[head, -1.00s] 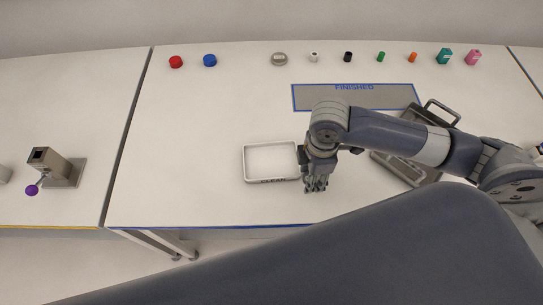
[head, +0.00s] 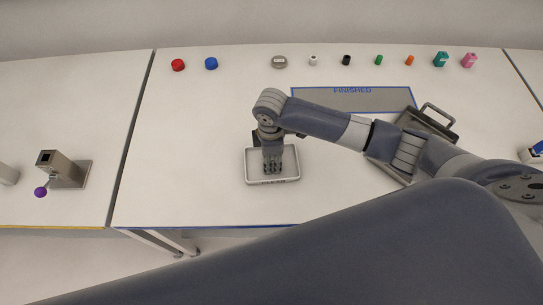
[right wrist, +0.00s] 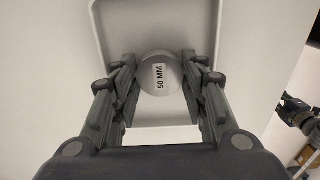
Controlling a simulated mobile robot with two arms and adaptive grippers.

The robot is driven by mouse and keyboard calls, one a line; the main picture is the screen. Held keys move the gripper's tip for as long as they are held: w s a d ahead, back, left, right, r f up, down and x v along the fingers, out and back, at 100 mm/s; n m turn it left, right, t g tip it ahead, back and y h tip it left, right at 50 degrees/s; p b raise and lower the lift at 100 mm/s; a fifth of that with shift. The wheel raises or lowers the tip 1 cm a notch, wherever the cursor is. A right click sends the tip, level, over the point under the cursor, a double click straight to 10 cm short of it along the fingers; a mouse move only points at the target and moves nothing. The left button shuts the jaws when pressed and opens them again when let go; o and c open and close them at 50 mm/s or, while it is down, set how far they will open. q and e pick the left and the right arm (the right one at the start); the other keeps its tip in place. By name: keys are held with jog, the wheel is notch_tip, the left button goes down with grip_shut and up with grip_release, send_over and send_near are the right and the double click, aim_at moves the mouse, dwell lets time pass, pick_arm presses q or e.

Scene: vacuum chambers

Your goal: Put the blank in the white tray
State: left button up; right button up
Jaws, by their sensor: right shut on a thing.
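The white tray (head: 252,180) stands on the table near its front edge in the head view. My right gripper (head: 272,169) is over the tray, pointing down. In the right wrist view the right gripper (right wrist: 160,90) is shut on the blank, a round grey disc (right wrist: 160,68) labelled "50 MM". The tray (right wrist: 205,15) shows behind and around it there. Whether the blank touches the tray floor I cannot tell. In the head view the fingers hide the blank. My left gripper is not in view.
A grey metal carrier with a handle (head: 437,112) stands right, partly behind my right arm. The grey FINISHED mat (head: 350,101) lies behind the tray. Several small parts line the back, including a red one (head: 178,65). A device with a purple knob (head: 68,172) stands left.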

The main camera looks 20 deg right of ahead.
aim_at(272, 161)
jog(key=shift+f, duration=0.3)
jog(key=shift+f, duration=0.15)
jog(key=o, duration=1.1)
notch_tip(272, 161, up, 12)
jog(key=shift+r+b, duration=0.2)
jog(key=shift+b, duration=0.4)
